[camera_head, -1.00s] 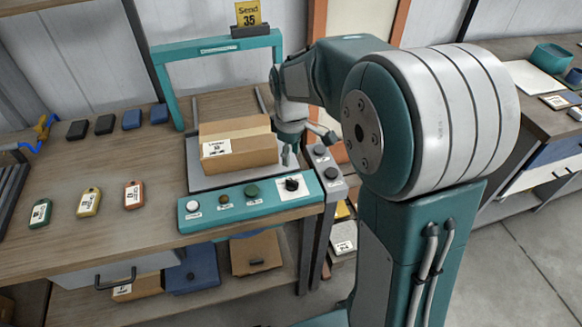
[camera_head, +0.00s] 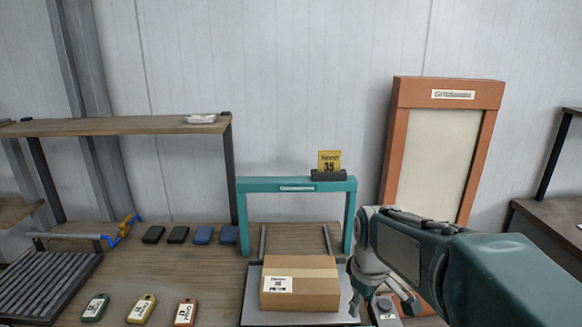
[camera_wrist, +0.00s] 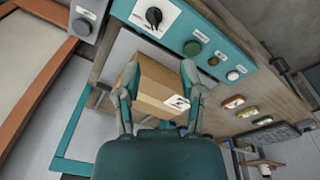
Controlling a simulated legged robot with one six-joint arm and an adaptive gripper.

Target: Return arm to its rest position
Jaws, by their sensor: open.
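My gripper (camera_head: 383,302) is at the lower right of the head view, beside the right side of a brown cardboard box (camera_head: 300,287). Its fingers are spread with nothing between them. The box has a white label and sits on a grey plate (camera_head: 258,319) under a teal frame (camera_head: 297,186). In the wrist view, the two fingers of my gripper (camera_wrist: 159,76) stand apart, with the box (camera_wrist: 158,92) showing behind and between them. From that view I cannot tell the gap between fingers and box. My arm extends to the lower right corner of the head view.
A teal panel (camera_wrist: 196,30) with buttons and a dark knob shows in the wrist view. An orange-framed board (camera_head: 441,150) leans at the wall on the right. A shelf (camera_head: 120,125) stands at left. Several small tags and dark blocks lie on the table (camera_head: 215,265).

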